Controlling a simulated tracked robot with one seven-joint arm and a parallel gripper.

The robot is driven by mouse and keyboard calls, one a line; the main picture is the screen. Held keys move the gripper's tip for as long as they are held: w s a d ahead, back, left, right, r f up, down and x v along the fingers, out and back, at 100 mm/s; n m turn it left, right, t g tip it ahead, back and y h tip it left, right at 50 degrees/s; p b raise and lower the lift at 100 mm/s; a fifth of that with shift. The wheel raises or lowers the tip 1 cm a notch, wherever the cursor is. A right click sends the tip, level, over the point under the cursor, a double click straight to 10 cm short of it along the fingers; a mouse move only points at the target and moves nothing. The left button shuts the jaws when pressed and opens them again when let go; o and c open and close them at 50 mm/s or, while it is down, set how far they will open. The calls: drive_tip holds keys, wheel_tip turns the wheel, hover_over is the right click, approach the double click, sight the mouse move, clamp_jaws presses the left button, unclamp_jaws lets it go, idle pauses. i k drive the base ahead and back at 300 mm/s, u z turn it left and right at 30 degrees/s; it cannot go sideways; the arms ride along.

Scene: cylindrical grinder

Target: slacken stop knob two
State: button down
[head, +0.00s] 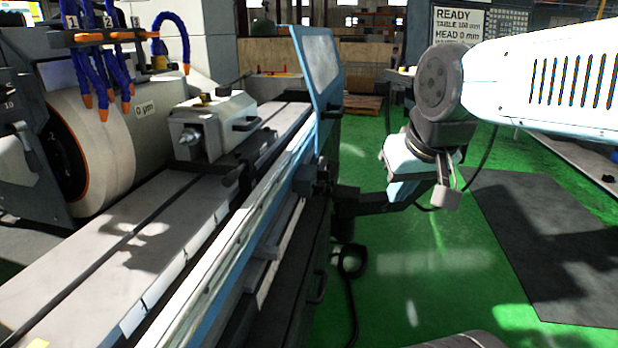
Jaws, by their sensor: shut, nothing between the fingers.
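My gripper (352,203), dark and shut with nothing visible in it, hangs below my pale blue wrist and points left towards the front of the grinder. Its tip is close to a dark fitting (318,180) on the front rail, below the clear guard. I cannot tell whether they touch. I cannot make out which part is stop knob two; no number shows on that fitting, and shadow and my gripper partly obscure the area.
The grinder table (95,255) runs diagonally on the left, with the grinding wheel (95,140) and blue hoses (88,50) behind. A blue-framed guard (318,62) stands above the rail. A black hanging cable (350,290) is below my gripper. Green floor (410,270) is open right of the machine.

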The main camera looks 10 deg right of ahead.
sight(321, 187)
drive_tip(key=u, duration=0.2)
drive_tip(key=k, duration=0.85)
drive_tip(key=z, duration=0.2)
drive_tip(key=i, duration=1.35)
drive_tip(key=u, duration=0.1)
